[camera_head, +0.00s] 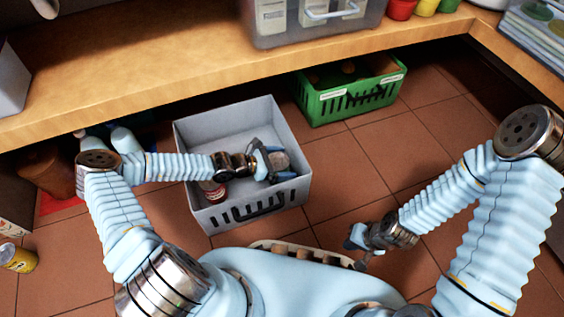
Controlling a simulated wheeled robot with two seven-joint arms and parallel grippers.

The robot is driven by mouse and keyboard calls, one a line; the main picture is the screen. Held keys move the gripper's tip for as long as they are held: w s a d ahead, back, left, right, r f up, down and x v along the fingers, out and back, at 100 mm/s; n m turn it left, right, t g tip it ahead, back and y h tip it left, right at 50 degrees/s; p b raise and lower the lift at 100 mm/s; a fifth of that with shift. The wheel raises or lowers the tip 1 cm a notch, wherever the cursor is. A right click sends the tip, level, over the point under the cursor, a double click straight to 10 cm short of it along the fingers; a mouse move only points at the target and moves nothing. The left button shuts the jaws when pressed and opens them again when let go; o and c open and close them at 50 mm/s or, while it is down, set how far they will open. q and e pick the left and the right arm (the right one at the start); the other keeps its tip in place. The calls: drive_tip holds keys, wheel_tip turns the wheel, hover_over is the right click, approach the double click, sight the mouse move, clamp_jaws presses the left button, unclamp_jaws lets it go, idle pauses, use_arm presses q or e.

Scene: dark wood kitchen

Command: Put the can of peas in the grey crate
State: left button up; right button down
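The grey crate (290,112) stands on the tiled floor below the counter, upright with its open top facing me. My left gripper (276,164) reaches into its right part, its fingers around or right beside a small greyish round-topped thing (280,159). That thing may be a can; its label is not readable, and I cannot tell whether the fingers grip it. A can with a red and white label (213,192) is in the crate's near left part, partly under my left arm. I cannot tell which is the peas. My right gripper (355,250) looks open and empty, low over the floor.
A green crate (348,99) stands behind and right of the grey crate. A yellow can (18,258) lies on the floor at far left. The wooden counter (150,72) overhangs the back, bearing a clear bin (312,28). Tiles right of the grey crate are clear.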

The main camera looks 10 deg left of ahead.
use_arm(q)
drive_tip(key=shift+s+a+r, duration=0.1)
drive_tip(key=shift+a+r, duration=0.05)
drive_tip(key=shift+r, duration=0.1)
drive_tip(key=p+v, duration=0.2)
drive_tip(key=v, duration=0.9)
drive_tip(key=shift+s+a, duration=0.2)
idle(0.5)
